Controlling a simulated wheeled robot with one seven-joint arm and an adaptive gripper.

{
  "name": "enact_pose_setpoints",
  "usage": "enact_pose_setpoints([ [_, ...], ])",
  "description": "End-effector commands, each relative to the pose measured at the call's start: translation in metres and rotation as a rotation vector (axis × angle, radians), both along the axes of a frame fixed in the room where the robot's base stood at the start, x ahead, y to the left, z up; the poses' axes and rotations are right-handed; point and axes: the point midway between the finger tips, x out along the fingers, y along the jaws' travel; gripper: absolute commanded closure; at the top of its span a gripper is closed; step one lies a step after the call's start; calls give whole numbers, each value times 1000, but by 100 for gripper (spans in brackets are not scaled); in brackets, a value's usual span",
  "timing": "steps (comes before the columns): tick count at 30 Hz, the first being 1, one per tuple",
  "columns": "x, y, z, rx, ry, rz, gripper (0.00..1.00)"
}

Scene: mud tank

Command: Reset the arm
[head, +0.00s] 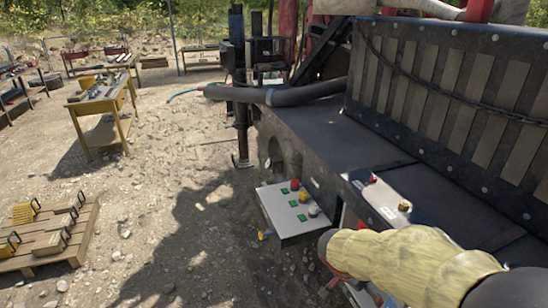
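My arm reaches in from the lower right corner of the head view, wrapped in a pale yellow cover with a dark grey rounded part at its left end. That end is over the front side of the dark tank (318,133), just right of a grey control box.
The control box (278,220) has red, yellow and white knobs. A thick hose (305,95) crosses the tank top. A pallet (50,243) and a yellow workbench (105,110) stand left. Gravel between is open.

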Motion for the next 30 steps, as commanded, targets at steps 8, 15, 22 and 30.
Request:
enact_pose_setpoints([
  [8,-78,8,75,76,31,327,14],
  [15,-152,32,105,101,-9,678,14],
  [22,-190,51,112,80,-56,900,14],
  [30,-195,55,114,72,-63,943,14],
])
